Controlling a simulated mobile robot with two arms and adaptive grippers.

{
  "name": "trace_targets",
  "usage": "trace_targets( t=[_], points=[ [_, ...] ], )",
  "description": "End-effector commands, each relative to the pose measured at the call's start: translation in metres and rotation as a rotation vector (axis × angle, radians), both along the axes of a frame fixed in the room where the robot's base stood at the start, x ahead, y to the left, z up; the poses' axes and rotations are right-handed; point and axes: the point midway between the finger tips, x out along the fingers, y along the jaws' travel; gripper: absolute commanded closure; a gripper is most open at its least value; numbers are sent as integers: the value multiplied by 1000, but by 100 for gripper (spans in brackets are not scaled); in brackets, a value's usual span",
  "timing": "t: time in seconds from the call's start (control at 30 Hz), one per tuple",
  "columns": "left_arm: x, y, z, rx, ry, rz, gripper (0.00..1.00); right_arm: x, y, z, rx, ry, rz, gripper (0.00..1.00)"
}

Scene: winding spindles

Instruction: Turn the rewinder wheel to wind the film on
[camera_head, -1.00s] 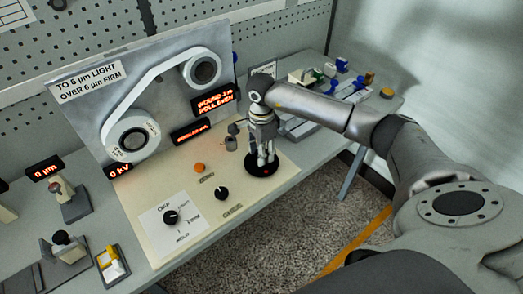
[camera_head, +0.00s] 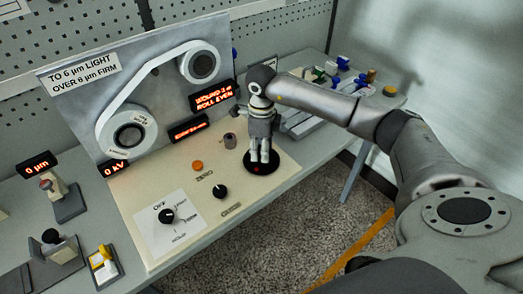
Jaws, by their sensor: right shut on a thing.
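The rewinder wheel is a black disc (camera_head: 262,168) with a red mark on its front edge, lying flat on the cream panel (camera_head: 150,250). My right gripper (camera_head: 261,158) points down over the wheel and is shut on its hub, which the fingers mostly hide. The film (camera_head: 155,85) runs as a white band between the lower left roll (camera_head: 128,134) and the upper right roll (camera_head: 202,66) on the grey upright board. A red-lit display (camera_head: 212,95) beside the upper roll appears to read "WOUND 3.4 ROLL EVEN". My left gripper is not in view.
On the panel are a black selector knob (camera_head: 167,216), a second black knob (camera_head: 219,191), an orange button (camera_head: 197,165) and a grey knob (camera_head: 230,140) close to the wheel. Gauges stand at the left of the bench. Small coloured items (camera_head: 343,63) lie behind my right arm.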

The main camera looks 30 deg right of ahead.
Motion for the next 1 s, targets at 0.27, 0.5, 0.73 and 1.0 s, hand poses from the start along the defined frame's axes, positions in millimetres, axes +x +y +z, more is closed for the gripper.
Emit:
trace_targets(
  t=[0.27, 0.5, 0.73, 1.0],
  points=[
    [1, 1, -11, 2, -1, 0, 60, 0, -1, -1, -2, -1, -249, 86],
    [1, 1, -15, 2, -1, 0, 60, 0, -1, 0, -2, -1, -418, 86],
    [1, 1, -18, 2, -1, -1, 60, 0, -1, 1, -2, -3, -513, 86],
    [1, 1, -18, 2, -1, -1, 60, 1, -1, 1, -2, -3, -554, 86]
  ],
)
